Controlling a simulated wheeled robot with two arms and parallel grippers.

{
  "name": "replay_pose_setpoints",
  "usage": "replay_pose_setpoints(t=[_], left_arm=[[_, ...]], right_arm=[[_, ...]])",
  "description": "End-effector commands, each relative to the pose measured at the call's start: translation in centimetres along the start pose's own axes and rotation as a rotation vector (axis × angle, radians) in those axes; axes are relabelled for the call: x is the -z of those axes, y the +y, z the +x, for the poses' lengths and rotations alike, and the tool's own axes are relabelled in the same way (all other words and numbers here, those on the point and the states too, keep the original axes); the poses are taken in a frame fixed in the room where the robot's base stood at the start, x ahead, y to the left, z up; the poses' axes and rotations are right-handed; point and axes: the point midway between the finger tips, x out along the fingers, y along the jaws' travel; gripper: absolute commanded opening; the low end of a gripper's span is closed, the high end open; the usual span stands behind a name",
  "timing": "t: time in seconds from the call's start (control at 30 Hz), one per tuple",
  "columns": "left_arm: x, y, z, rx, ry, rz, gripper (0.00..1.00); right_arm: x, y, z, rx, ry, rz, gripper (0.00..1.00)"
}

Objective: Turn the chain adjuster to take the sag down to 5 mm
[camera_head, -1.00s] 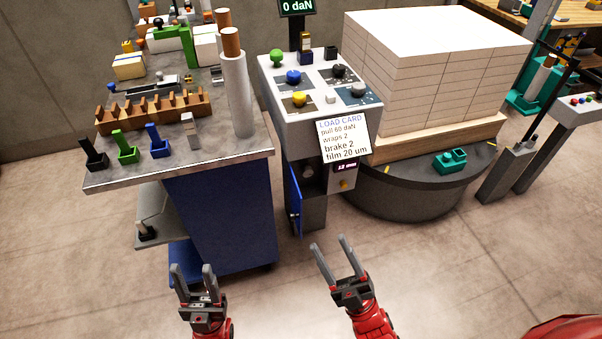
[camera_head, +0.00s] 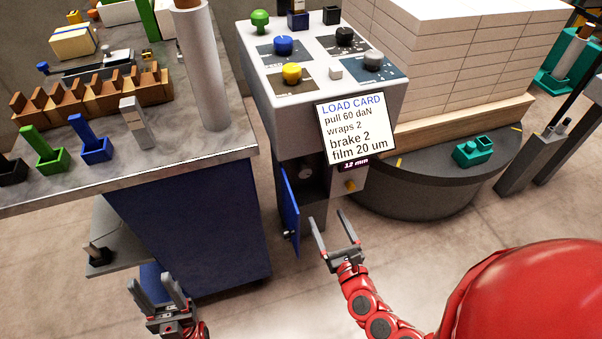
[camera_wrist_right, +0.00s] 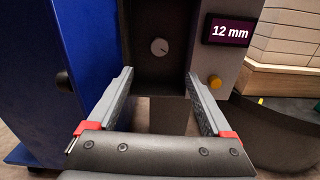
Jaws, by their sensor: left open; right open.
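A small round grey dial with a pointer mark, which looks like the chain adjuster (camera_wrist_right: 159,46), sits in a dark recess low on the control pedestal. It also shows small in the head view (camera_head: 306,173). The purple display (camera_wrist_right: 230,31) beside the recess reads 12 mm. The blue door (camera_head: 290,212) of the recess stands open to the left. My right gripper (camera_head: 331,236) is open and empty in front of and below the recess. In the right wrist view its fingers (camera_wrist_right: 160,88) point toward the dial, apart from it. My left gripper (camera_head: 158,289) is open and empty, low beside the blue cart.
A yellow knob (camera_wrist_right: 215,82) sits below the display. The pedestal top (camera_head: 311,78) carries several knobs, with a load card (camera_head: 356,132) on its front. The blue cart (camera_head: 195,225) stands left, the turntable (camera_head: 430,190) with stacked reams right. Floor in front is clear.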

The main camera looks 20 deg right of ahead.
Motion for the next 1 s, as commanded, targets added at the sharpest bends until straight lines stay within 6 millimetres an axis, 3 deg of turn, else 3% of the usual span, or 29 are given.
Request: replay_pose_setpoints(t=[0.6, 0.8, 1.0], left_arm=[[0.0, 0.0, -0.2, 0.0, 0.0, 0.0, 0.5], [-0.1, 0.0, -0.3, 0.0, 0.0, 0.0, 0.5], [-0.1, 0.0, -0.4, 0.0, 0.0, 0.0, 0.5]], right_arm=[[0.0, 0.0, 12.6, 0.001, 0.0, 0.01, 0.84], [0.1, 0.1, 15.4, 0.0, 0.001, 0.009, 0.84], [0.1, 0.1, 16.5, -0.001, 0.004, 0.007, 0.84]])
